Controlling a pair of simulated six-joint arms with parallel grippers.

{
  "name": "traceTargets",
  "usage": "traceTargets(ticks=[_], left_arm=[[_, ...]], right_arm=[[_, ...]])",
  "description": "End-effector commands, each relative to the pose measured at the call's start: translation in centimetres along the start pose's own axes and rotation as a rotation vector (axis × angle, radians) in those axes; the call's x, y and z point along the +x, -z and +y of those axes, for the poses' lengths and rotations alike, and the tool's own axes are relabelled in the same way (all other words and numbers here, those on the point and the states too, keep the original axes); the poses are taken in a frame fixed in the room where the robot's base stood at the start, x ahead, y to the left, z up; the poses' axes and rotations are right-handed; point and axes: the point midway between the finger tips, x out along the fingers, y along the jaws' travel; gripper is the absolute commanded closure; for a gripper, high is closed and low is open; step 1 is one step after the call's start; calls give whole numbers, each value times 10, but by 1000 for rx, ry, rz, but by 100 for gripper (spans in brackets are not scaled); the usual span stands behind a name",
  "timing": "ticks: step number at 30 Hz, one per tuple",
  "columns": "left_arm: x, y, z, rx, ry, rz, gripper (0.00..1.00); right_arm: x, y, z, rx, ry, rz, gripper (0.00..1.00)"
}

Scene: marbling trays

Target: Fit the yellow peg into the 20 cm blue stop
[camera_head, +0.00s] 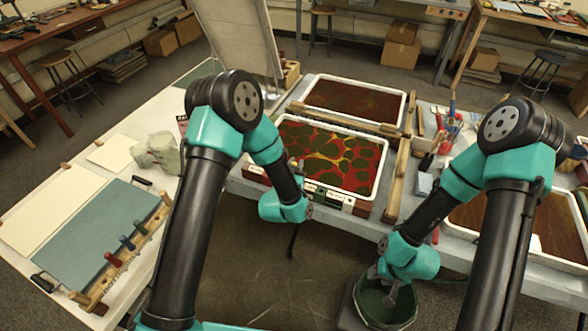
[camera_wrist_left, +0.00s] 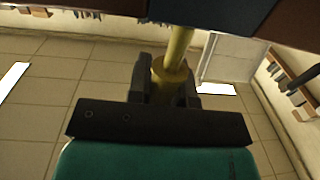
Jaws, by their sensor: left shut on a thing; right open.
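The yellow peg (camera_wrist_left: 172,72) is held by my left gripper (camera_wrist_left: 166,88), whose dark fingers close on its thicker collar in the left wrist view. The peg's thin shaft runs up to a dark blue block (camera_wrist_left: 212,13), apparently the blue stop; I cannot tell if the shaft touches it or has entered it. In the head view my left wrist is just in front of the labelled stops (camera_head: 328,196) on the middle tray's near edge, and hides the peg. My right gripper (camera_head: 392,294) is open above a dark green bucket, with no object visible in it.
The middle marbling tray (camera_head: 384,165) lies behind the stops, with another tray (camera_head: 404,105) beyond and wooden rails (camera_head: 397,182) beside it. A left table (camera_head: 75,215) holds paper sheets and a rack of coloured handles. Open floor lies between the tables.

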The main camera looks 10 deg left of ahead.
Motion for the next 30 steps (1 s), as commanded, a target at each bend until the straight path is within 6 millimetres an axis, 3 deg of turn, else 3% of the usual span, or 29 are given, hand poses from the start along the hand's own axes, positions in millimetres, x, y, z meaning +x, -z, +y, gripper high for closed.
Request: traceTargets(ticks=[30], left_arm=[[0,-20,0,0,1,0,100]], right_arm=[[0,0,0,0,0,0,57]])
